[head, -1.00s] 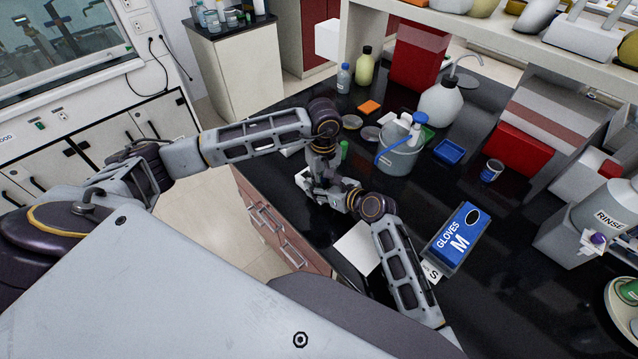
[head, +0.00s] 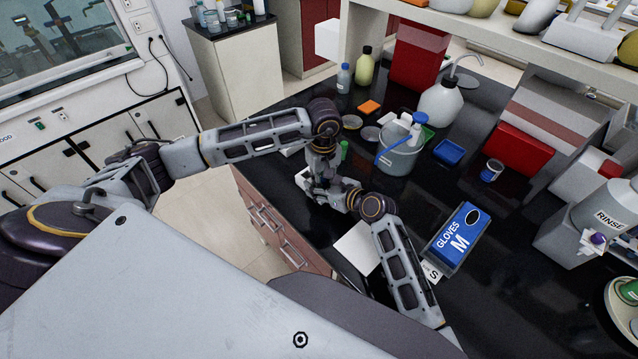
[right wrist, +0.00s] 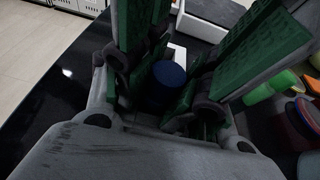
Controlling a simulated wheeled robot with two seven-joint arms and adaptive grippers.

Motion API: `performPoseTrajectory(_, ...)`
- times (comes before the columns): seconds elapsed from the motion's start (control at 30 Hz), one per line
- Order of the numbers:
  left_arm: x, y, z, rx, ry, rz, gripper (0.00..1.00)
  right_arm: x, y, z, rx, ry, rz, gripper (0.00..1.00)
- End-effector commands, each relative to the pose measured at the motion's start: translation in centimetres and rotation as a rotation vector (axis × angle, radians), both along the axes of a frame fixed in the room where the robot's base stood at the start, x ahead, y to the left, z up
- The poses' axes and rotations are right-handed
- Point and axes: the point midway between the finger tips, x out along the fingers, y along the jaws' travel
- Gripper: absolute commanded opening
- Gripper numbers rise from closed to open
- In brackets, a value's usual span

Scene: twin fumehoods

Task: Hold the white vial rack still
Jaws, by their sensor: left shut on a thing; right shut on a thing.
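The white vial rack (head: 302,180) is at the near left edge of the black bench, mostly hidden by my grippers. My left gripper (head: 316,184) points down at the rack and is shut on it; the fingertips are hard to make out. My right gripper (head: 330,190) comes in from the right, close beside the left one. In the right wrist view, its green-padded fingers (right wrist: 180,85) are shut on a vial with a dark blue round cap (right wrist: 168,76). A piece of white, apparently the rack, shows just beyond the cap (right wrist: 178,51).
A green-capped item (head: 344,149) stands close behind my grippers. A grey bucket (head: 398,156) with bottles is behind it. A white sheet (head: 357,246) lies in front, and a blue glove box (head: 456,234) is to the right.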

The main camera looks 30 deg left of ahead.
Motion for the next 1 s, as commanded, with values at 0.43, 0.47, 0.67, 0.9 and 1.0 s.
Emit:
performPoseTrajectory(0.43, 0.1, 0.0, 0.5, -0.001, -0.004, 0.0, 0.0, -0.2, 0.1, 0.0, -0.001, 0.001, 0.004, 0.4)
performPoseTrajectory(0.47, 0.1, 0.0, 0.6, -0.001, -0.004, 0.0, 0.0, -0.2, 0.1, -0.1, -0.001, 0.001, 0.004, 0.4)
performPoseTrajectory(0.67, 0.2, -0.1, 1.1, -0.003, -0.005, 0.0, 0.0, -0.2, 0.1, -0.2, -0.003, 0.003, 0.004, 0.4)
performPoseTrajectory(0.9, 0.2, -0.1, 1.6, -0.003, -0.005, 0.0, 0.0, -0.2, 0.1, -0.2, -0.003, 0.003, 0.004, 0.4)
performPoseTrajectory(1.0, 0.2, -0.1, 1.8, -0.003, -0.005, 0.0, 0.0, -0.2, 0.0, -0.2, -0.003, 0.004, 0.003, 0.4)
